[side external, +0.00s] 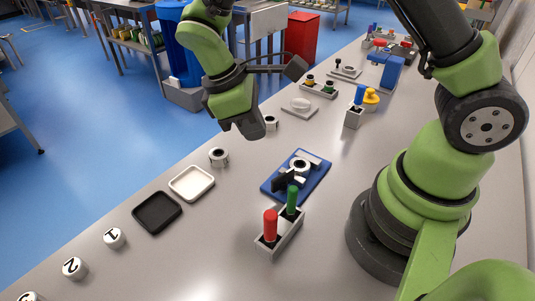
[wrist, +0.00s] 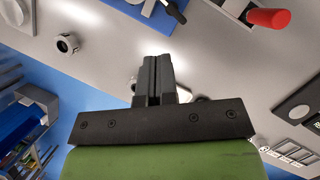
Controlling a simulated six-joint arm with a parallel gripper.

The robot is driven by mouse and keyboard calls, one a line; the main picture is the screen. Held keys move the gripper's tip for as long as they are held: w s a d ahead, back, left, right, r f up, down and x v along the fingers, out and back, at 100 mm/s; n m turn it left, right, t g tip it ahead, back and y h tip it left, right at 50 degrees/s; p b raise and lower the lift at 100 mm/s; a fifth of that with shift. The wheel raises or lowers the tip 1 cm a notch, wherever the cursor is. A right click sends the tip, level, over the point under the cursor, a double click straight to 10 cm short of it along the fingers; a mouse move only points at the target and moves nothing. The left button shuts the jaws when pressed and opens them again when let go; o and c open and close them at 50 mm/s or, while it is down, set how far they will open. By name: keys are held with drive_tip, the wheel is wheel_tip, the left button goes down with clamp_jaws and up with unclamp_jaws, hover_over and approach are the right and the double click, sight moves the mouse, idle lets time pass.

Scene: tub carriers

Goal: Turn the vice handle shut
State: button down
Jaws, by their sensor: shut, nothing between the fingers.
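A blue plate (side external: 270,187) on the bench bears a white round fitting (side external: 312,160) and black blocks with a lever-like part (side external: 283,181). This looks like the vice with its handle, but I cannot be sure. My gripper (side external: 257,131) is above the bench, left of and beyond the blue plate, apart from it. In the wrist view its two fingers (wrist: 154,78) are together with nothing between them. A black lever-like part (wrist: 175,11) shows at the top of the wrist view, away from the fingers.
A grey holder (side external: 283,243) with red (side external: 270,226) and green (side external: 292,199) pegs stands close in front of the plate. White (side external: 192,182) and black (side external: 157,212) trays lie to the left. A small ringed cylinder (side external: 219,156) stands nearby. A blue block (side external: 386,70) is farther back.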

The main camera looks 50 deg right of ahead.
sight(283, 183)
drive_tip(key=w+d+m+g+y, duration=0.1)
drive_tip(key=w+d+m+y, duration=0.3)
drive_tip(key=m, duration=0.6)
drive_tip(key=x, duration=0.6)
drive_tip(key=a+x, duration=0.1)
drive_tip(key=x, duration=0.2)
drive_tip(key=shift+w, duration=0.25)
drive_tip(key=shift+s+a+r, duration=0.1)
drive_tip(key=shift+s+a, duration=0.05)
drive_tip(key=shift+s, duration=0.35)
drive_tip(key=shift+s+a+r, duration=0.1)
drive_tip(key=shift+s, duration=0.4)
drive_tip(key=shift+s+a, duration=0.2)
drive_tip(key=shift+s, duration=0.6)
